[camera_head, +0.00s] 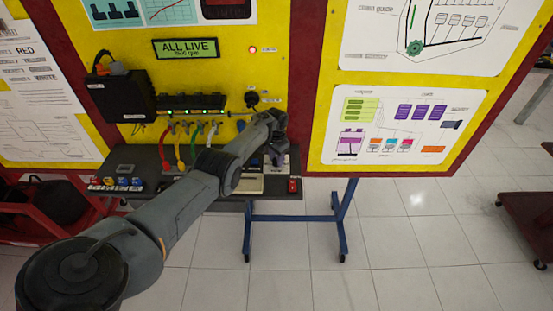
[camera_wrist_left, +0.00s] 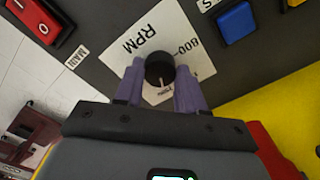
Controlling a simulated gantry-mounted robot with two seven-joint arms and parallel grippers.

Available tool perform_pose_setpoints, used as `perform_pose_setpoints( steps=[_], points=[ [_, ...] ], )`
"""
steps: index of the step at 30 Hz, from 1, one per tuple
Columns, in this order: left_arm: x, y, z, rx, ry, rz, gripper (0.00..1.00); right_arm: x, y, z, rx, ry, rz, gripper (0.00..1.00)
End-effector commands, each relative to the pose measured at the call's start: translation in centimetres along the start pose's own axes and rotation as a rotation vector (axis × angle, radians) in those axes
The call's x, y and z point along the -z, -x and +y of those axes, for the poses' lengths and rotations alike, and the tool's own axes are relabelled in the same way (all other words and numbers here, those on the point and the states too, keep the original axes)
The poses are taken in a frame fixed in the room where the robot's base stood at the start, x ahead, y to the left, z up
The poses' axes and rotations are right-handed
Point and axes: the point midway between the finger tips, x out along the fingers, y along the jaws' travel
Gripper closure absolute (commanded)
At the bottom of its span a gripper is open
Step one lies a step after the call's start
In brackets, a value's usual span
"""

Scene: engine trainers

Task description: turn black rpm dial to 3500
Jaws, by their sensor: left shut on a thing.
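The black RPM dial (camera_wrist_left: 160,68) sits on a white plate (camera_wrist_left: 139,40) marked "RPM" and "800" in the left wrist view. A pale pointer line shows on the dial's lower side. My left gripper (camera_wrist_left: 159,84) is shut on the dial, one purple finger on either side of it. In the head view my left gripper (camera_head: 277,158) reaches down to the right part of the dark console, and the dial is hidden there. My right gripper is not in view.
A red main switch (camera_wrist_left: 33,18) and a blue button (camera_wrist_left: 236,22) flank the plate on the dark console (camera_head: 134,158). Above are a black box (camera_head: 122,97) and coloured cables (camera_head: 165,147) on the yellow panel. White tiled floor lies open right of the stand.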

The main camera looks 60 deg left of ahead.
Motion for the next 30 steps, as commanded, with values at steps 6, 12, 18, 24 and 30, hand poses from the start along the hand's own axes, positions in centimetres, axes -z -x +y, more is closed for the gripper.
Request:
perform_pose_setpoints(
  steps=[6, 12, 18, 24, 30],
  points=[
    [0.0, -0.1, -0.1, 0.001, -0.207, 0.001, 0.91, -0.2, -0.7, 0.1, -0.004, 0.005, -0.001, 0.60],
    [0.0, -0.2, -0.1, 0.001, -0.397, 0.000, 0.91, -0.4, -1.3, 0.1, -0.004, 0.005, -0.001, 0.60],
    [0.0, -0.2, 0.0, 0.001, -0.586, 0.001, 0.91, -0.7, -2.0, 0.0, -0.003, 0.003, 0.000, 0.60],
    [0.0, -0.2, -0.1, 0.001, -0.772, 0.000, 0.91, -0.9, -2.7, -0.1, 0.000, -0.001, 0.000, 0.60],
    [0.0, -0.2, 0.0, 0.000, -0.935, 0.001, 0.91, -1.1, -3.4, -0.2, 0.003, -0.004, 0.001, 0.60]
  ],
)
